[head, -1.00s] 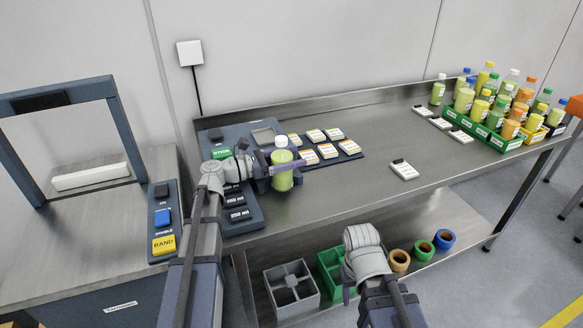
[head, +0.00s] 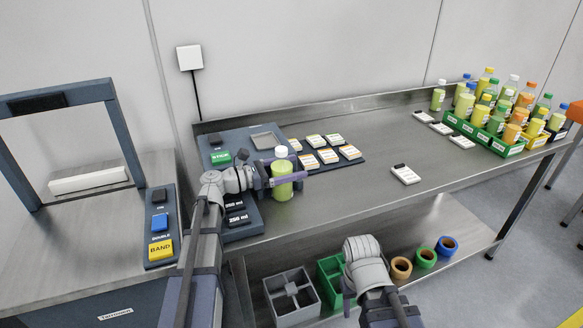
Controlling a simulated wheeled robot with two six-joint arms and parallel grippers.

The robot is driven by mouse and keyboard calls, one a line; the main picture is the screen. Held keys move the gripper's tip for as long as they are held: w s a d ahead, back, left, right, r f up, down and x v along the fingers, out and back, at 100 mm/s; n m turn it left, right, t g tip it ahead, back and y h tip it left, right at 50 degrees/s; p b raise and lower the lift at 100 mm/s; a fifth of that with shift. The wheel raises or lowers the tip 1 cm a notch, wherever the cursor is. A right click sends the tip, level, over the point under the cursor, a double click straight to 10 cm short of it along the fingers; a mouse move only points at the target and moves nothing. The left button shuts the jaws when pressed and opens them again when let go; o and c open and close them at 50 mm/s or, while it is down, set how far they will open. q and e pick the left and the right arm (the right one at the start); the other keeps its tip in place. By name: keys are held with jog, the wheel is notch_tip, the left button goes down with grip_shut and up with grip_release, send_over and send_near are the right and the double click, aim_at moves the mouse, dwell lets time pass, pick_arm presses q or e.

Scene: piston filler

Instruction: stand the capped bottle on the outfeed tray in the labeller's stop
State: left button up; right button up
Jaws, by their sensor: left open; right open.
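A yellow-green bottle with a white cap (head: 281,190) is upright beside the dark panel with the 250 ml and 350 ml plates (head: 243,232). My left gripper (head: 287,178) is open, its fingers around the bottle at mid-height. The bottle's base is close to the panel's right edge; I cannot tell exactly what it rests on, and a stop is not distinguishable. My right gripper (head: 352,284) is low in front of the bench's front edge, empty, its fingers mostly hidden behind the wrist.
A dark board with label cards (head: 327,156) lies behind the bottle. A white card block (head: 405,174) lies mid-bench. Green crates of bottles (head: 484,137) stand at the far right. The lower shelf holds a grey divided box (head: 291,293) and rolls (head: 424,254). Bench centre is mostly clear.

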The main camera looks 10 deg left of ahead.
pick_arm(q)
jog(key=shift+w+r, duration=0.1)
jog(key=shift+r, duration=0.15)
jog(key=v, duration=1.2)
jog(key=shift+f, duration=0.1)
